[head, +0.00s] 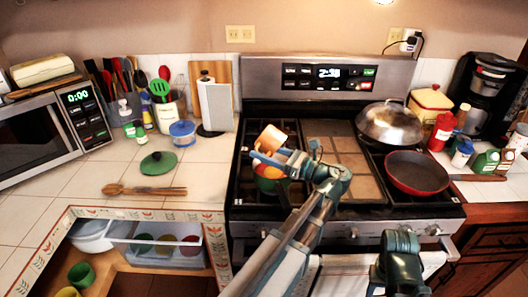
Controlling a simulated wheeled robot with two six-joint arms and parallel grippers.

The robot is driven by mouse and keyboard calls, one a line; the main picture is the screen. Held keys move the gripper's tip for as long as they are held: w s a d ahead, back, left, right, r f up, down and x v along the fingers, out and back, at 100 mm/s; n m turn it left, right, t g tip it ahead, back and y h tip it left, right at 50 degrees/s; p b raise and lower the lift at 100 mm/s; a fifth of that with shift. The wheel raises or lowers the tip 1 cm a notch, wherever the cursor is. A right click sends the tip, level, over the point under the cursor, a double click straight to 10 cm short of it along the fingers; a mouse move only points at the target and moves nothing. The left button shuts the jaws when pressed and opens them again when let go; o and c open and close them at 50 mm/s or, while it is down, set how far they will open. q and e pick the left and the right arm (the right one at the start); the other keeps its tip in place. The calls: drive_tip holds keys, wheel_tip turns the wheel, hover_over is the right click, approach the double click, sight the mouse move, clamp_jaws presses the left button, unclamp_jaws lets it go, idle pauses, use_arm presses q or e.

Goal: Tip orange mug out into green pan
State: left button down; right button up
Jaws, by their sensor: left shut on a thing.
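The orange mug (271,137) is held tilted over the left side of the stove. My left gripper (264,156) is shut on it, with the arm reaching up from the bottom centre. The green pan (270,187) sits right below on the left burners, partly hidden by my gripper and arm. Something orange shows just above or in the pan; I cannot tell which. My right gripper (401,262) is low at the bottom right, in front of the stove, and its fingers cannot be made out.
A red pan (416,173) and a domed steel lid (388,123) are on the right burners. A green lid (158,163) and wooden spoons (143,190) lie on the left counter. An open drawer (160,246) holds cups. The griddle (338,150) in mid-stove is clear.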

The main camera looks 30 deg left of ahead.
use_arm(q)
drive_tip(key=shift+d+f+y+b, duration=0.2)
drive_tip(key=shift+y+b, duration=0.2)
drive_tip(key=shift+b, duration=0.65)
drive_tip(key=shift+d+r+y+b, duration=0.1)
drive_tip(key=shift+d+y+b, duration=0.05)
drive_tip(key=shift+y+b, duration=0.35)
use_arm(e)
drive_tip(key=shift+f, duration=1.6)
use_arm(q)
drive_tip(key=shift+r, duration=0.1)
use_arm(e)
drive_tip(key=shift+a, duration=0.1)
